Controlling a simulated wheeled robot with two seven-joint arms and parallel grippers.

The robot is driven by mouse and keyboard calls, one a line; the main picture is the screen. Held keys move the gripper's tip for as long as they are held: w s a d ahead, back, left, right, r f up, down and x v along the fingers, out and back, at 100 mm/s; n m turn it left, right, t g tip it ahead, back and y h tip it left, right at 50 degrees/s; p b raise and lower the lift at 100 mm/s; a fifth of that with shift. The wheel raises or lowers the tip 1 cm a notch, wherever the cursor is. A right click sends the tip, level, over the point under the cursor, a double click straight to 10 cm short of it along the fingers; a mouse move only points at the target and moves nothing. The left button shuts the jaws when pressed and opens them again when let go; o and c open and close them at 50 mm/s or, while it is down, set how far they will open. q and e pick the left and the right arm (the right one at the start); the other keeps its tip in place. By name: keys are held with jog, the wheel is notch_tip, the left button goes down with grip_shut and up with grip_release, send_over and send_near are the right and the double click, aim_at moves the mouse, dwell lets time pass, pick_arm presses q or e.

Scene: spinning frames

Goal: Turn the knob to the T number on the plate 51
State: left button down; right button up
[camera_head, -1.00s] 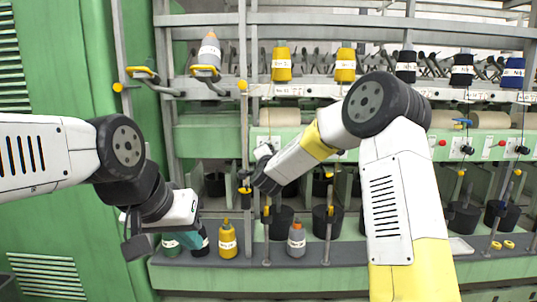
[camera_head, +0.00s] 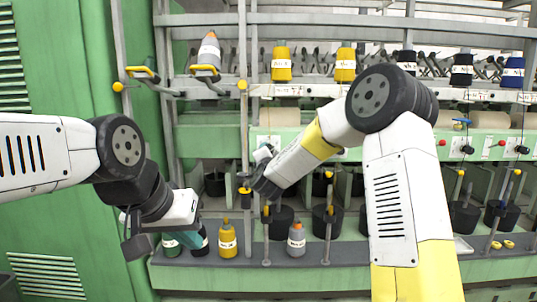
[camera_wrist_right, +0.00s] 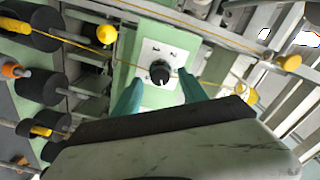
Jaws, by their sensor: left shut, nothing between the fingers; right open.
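A black round knob (camera_wrist_right: 160,72) sits on a white plate (camera_wrist_right: 150,50) fixed to the green machine front, in the right wrist view. A few small dark marks show on the plate, too small to read. My right gripper (camera_wrist_right: 160,80) is open, with its two teal fingers on either side of the knob in the picture and a gap at each side. How close the tips are in depth I cannot tell. In the head view its arm hides that plate and knob. My left gripper (camera_head: 200,238) is shut and empty, low at the left beside bobbins on the ledge.
A yellow bobbin (camera_head: 228,240) and a grey one (camera_head: 296,240) stand on the grey ledge (camera_head: 350,254). A yellow thread (camera_wrist_right: 135,65) crosses the plate area. Metal posts, rails and dark rollers surround the spot. More knob plates (camera_head: 461,147) are further right.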

jog(key=shift+s, duration=2.75)
jog(key=shift+r, duration=0.1)
jog(key=s+d+f+n+g, duration=0.1)
jog(key=s+d+n+g, duration=0.3)
jog(key=s, duration=0.8)
jog(key=s+d+f+n+g+y, duration=0.1)
jog(key=s+d+n+g, duration=0.3)
jog(key=s, duration=0.9)
jog(key=s+d+f+n+g+y, duration=0.1)
jog(key=s+d+n+g, duration=0.2)
jog(key=s, duration=1)
jog(key=d+n, duration=0.1)
jog(key=d, duration=0.2)
jog(key=shift+s+d+n+g, duration=0.2)
jog(key=shift+n+g, duration=0.1)
jog(key=shift+g, duration=0.1)
